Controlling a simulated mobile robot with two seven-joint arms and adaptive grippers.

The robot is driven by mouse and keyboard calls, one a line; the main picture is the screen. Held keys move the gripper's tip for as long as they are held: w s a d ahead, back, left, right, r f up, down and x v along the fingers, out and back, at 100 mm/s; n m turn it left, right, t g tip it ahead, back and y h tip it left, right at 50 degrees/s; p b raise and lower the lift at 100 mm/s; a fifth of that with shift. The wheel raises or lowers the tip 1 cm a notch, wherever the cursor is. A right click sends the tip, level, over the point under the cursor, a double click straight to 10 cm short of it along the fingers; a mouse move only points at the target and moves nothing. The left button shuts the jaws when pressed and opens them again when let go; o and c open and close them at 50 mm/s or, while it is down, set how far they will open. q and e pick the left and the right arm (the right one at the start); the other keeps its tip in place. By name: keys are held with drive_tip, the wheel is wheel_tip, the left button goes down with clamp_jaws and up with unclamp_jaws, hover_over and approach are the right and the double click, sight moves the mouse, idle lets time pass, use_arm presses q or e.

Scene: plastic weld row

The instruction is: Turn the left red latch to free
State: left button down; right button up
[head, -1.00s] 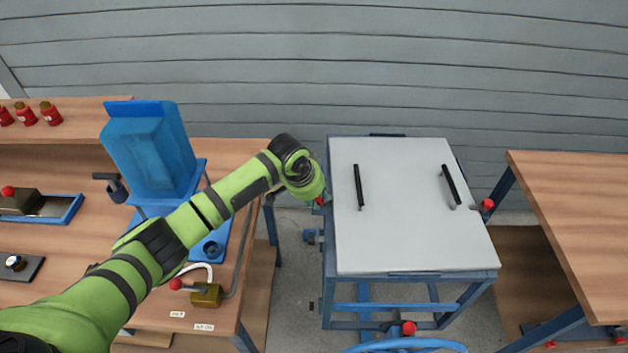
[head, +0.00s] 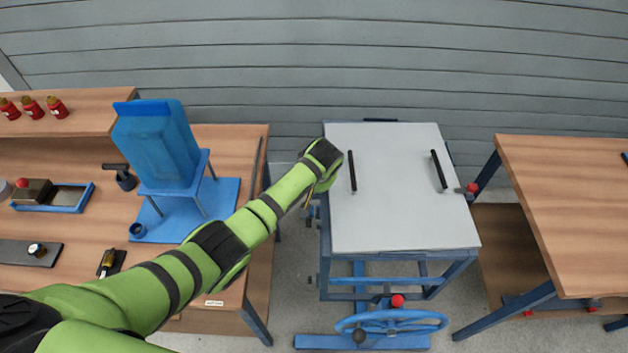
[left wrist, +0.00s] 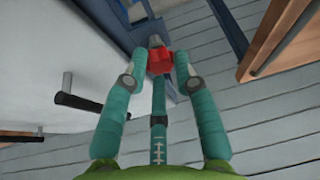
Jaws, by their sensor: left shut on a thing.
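The left red latch (left wrist: 160,61) shows its red knob in the left wrist view, beside the edge of the white lid (left wrist: 50,70). My left gripper (left wrist: 160,63) has its two teal fingers closed around the knob, one on each side. In the head view my left arm reaches to the left edge of the lid (head: 400,215), and its hand hides the latch and my fingertips. The lid lies flat on a blue frame and has two black handles. The right red latch (head: 473,187) sits at the lid's right edge. My right gripper is not in view.
A wooden bench (head: 90,195) at left carries a blue machine (head: 158,145) and small fittings. Another wooden bench (head: 570,210) stands at right. A blue handwheel (head: 390,322) is below the lid's front. Gaps of bare floor separate the frame from both benches.

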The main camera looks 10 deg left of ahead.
use_arm(q)
drive_tip(key=shift+w+d+r+n, duration=0.3)
drive_tip(key=shift+w+n, duration=0.05)
drive_tip(key=shift+n, duration=0.25)
drive_tip(key=c, duration=1)
unclamp_jaws()
drive_tip(key=shift+f, duration=0.15)
drive_tip(key=shift+s+y, duration=0.1)
drive_tip(key=shift+y, duration=0.2)
drive_tip(key=v, duration=1.2)
